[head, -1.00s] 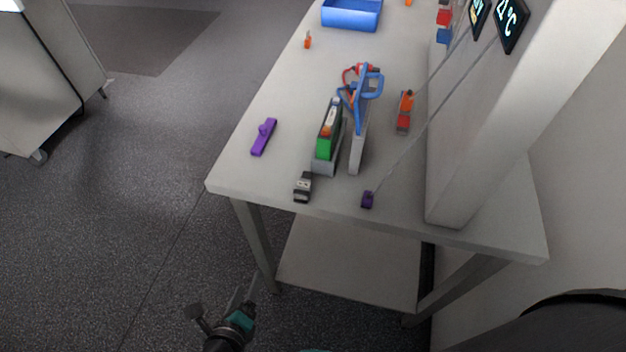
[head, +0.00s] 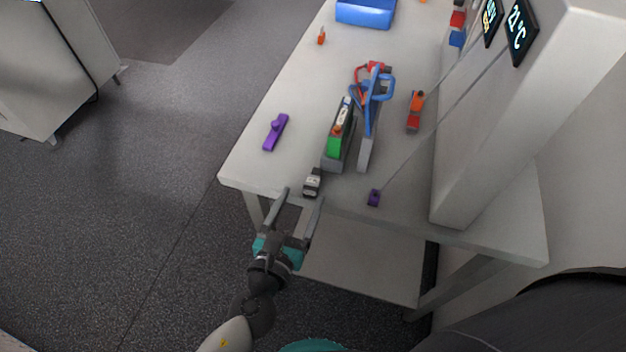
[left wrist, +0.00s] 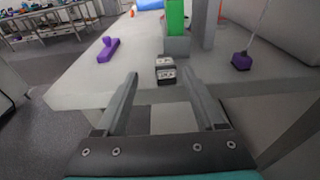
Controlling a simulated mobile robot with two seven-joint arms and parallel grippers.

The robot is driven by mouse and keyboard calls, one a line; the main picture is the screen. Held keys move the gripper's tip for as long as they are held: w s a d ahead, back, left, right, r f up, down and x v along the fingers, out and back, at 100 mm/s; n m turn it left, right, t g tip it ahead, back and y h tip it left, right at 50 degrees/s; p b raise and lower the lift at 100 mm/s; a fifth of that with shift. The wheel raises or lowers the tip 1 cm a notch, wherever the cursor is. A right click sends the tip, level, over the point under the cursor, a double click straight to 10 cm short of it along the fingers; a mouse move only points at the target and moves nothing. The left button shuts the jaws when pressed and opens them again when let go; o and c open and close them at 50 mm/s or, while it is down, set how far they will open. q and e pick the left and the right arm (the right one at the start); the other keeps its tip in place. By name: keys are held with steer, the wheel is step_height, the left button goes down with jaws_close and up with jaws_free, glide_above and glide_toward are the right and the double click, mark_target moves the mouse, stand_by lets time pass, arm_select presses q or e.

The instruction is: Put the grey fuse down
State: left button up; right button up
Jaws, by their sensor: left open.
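The grey fuse (head: 312,182), a small dark and light grey block, lies on the table near its front edge. It also shows in the left wrist view (left wrist: 166,71), beyond and between my fingertips. My left gripper (head: 301,196) is open and empty at the table's front edge, just short of the fuse. Its two fingers also show in the left wrist view (left wrist: 160,80), spread apart with the fuse ahead of them. No contact between fingers and fuse is clear. My right gripper is not in view.
A green block in a grey holder (head: 336,146) stands just behind the fuse, beside a grey upright with a blue handle (head: 369,130). A purple piece (head: 275,132) lies left, a purple tethered block (head: 374,197) right. A white pillar (head: 490,130) stands at right.

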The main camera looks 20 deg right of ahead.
mark_target(315, 177)
arm_select(q)
steer(key=shift+s+d+b+x, duration=0.1)
steer(key=shift+d+b+x, duration=0.1)
steer(key=shift+x, duration=1.5)
steer(key=shift+s+d+b+x, duration=0.1)
steer(key=shift+b+x, duration=0.05)
steer(key=shift+x, duration=1.55)
jaws_close()
